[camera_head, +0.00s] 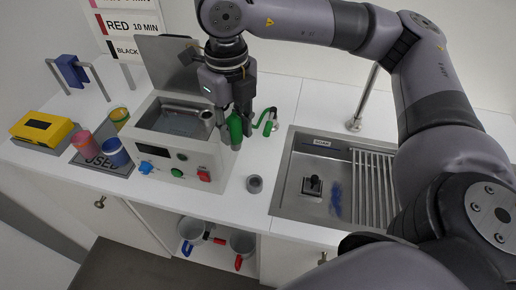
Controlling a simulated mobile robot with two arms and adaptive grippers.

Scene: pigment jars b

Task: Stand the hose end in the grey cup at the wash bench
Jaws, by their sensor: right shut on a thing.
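The grey cup (254,183) stands on the white bench top, left of the sink, and its round opening faces up. My right gripper (238,112) is shut on the green hose end (234,129), which hangs roughly upright below the fingers. It is above and behind the cup, by the right side of the white washer box, and apart from the cup. Another green piece, a curved hose (270,122), shows just right of the gripper; whether it joins the held end is hidden. My left gripper is not in view.
The white washer box (197,160) with its lid up stands left of the cup. A sink (310,205) with a rack lies at the right. Colored jars (115,152) and a yellow box (42,130) are at the left.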

